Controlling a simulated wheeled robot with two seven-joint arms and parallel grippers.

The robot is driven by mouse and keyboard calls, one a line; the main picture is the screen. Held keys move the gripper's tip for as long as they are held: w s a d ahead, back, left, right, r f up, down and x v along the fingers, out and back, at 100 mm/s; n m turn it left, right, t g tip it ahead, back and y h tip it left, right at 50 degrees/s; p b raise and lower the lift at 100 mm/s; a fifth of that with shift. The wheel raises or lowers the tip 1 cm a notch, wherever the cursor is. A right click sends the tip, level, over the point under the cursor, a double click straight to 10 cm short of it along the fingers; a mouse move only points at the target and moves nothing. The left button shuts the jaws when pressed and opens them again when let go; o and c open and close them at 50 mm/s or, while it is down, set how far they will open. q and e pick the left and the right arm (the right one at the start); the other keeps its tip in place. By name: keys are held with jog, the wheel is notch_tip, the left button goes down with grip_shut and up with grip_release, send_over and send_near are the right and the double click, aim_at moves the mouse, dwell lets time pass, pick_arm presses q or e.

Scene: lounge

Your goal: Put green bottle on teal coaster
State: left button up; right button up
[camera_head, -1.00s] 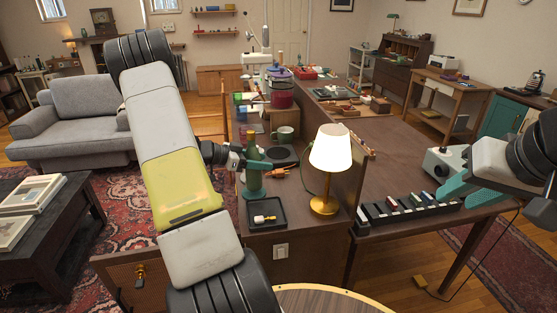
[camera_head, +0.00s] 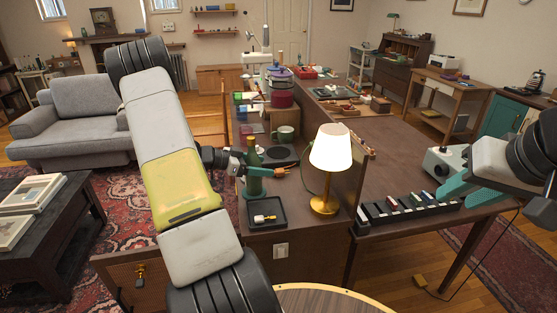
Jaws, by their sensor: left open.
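The green bottle (camera_head: 253,158) stands upright near the front left of the long dark cabinet top, left of the lamp. My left gripper (camera_head: 267,170) reaches in from the left at the bottle's mid height. It is open, with a teal finger passing across the bottle; I cannot tell whether it touches. I cannot make out a teal coaster; it may be hidden by the bottle, gripper or arm. My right gripper (camera_head: 453,190), also teal, is at the right over the desk, far from the bottle; its opening is unclear.
A black tray (camera_head: 282,222) with a small yellow-and-white item lies in front of the bottle. A white-shaded lamp (camera_head: 325,205) stands to the right, beside an upright panel. A mug (camera_head: 285,134) and a dark round item (camera_head: 283,153) are behind. Small orange things lie by the gripper.

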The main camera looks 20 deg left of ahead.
pick_arm(q)
jog(key=v, duration=1.2)
